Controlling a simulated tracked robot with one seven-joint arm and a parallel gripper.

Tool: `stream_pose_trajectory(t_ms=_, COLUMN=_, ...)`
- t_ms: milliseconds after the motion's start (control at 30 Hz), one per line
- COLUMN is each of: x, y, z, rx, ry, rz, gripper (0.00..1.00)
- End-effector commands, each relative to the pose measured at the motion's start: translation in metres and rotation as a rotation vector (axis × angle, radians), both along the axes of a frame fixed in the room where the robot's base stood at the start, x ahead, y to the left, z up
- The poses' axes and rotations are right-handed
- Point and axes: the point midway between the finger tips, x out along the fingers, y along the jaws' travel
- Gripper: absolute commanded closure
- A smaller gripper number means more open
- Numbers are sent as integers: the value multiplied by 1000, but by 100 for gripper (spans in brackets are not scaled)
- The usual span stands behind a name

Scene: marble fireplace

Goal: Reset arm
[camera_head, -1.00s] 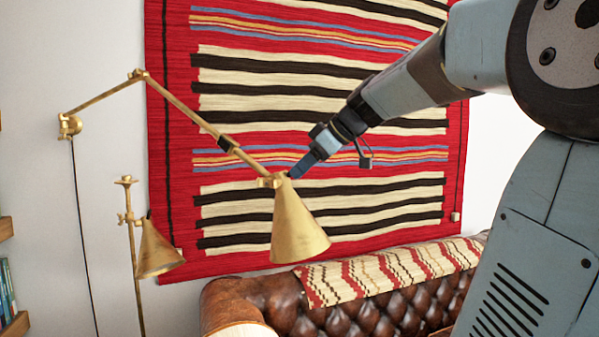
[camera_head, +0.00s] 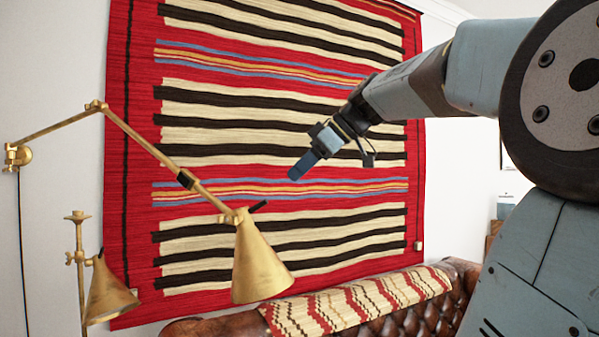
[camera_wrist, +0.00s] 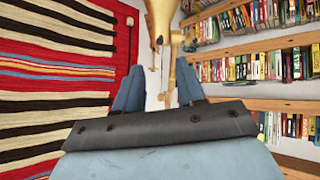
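My arm reaches in from the right in the head view, and my gripper (camera_head: 297,173) hangs in front of the striped wall rug. In the wrist view its two blue fingers (camera_wrist: 158,72) stand apart, with nothing held between them. A brass swing-arm lamp (camera_head: 262,262) is below and left of my gripper in the head view, with a clear gap in the picture. A short dark handle (camera_head: 259,206) sticks out at the top of its shade. Brass lamp parts (camera_wrist: 160,25) also show beyond the fingers in the wrist view.
A second brass lamp (camera_head: 108,292) stands at lower left. A brown leather sofa (camera_head: 215,325) with a patterned throw (camera_head: 350,303) is below. The red striped rug (camera_head: 135,230) covers the wall. Bookshelves (camera_wrist: 255,45) fill the right of the wrist view.

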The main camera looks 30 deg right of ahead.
Motion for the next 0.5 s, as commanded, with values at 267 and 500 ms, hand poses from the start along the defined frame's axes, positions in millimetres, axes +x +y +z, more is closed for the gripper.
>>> stream_pose_trajectory(t_ms=267, x=0, y=0, z=0, rx=0, ry=1, rz=1, gripper=61)
stream_pose_trajectory(t_ms=500, x=-6, y=12, z=-17, rx=19, ry=52, rz=-41, gripper=61)
